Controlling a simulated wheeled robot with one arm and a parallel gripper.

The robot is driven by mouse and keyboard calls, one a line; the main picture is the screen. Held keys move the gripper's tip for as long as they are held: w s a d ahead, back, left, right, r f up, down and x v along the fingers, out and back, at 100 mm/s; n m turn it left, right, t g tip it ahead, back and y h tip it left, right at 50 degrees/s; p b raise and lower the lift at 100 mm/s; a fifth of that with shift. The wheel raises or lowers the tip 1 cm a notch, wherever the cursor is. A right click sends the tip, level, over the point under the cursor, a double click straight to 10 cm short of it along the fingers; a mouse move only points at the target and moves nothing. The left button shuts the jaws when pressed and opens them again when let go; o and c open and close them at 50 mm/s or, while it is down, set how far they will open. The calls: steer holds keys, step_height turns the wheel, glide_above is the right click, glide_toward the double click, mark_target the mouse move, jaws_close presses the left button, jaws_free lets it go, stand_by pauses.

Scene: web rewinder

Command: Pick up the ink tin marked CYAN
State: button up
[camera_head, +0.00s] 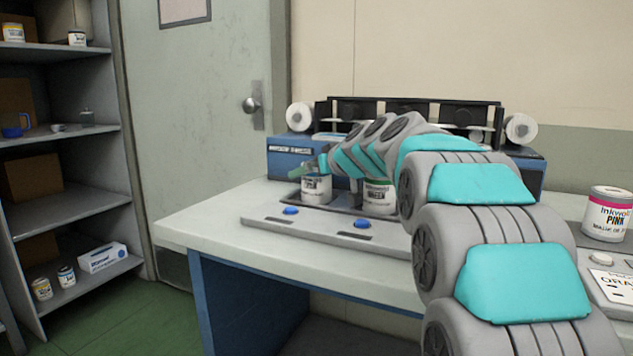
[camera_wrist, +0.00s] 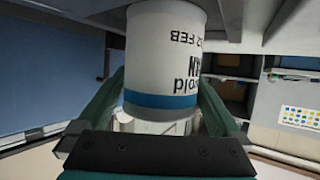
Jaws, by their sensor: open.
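A white ink tin with a blue band (camera_wrist: 163,62) fills the middle of the wrist view, upside down in the picture. Part of its name shows, ending in what looks like "AN"; the rest is hidden round the curve. My gripper (camera_wrist: 160,100) is open, with one green finger on each side of this tin. Whether the fingers touch it I cannot tell. In the head view, my gripper (camera_head: 319,166) is at the top of the left white tin (camera_head: 316,189) on the machine's tray, partly covering it.
A second tin with a greenish band (camera_head: 379,198) stands just right, below my arm. The grey tray (camera_head: 262,222) has blue buttons. A PINK tin (camera_head: 606,214) stands at the right. The blue machine (camera_head: 291,158) is behind. Shelves (camera_head: 75,208) at the left hold other tins and boxes.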

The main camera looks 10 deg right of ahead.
steer(key=shift+w+a+f, duration=0.2)
steer(key=shift+w, duration=0.4)
steer(key=shift+c, duration=0.2)
steer(key=c, duration=1.5)
jaws_close()
steer(key=shift+r, duration=0.15)
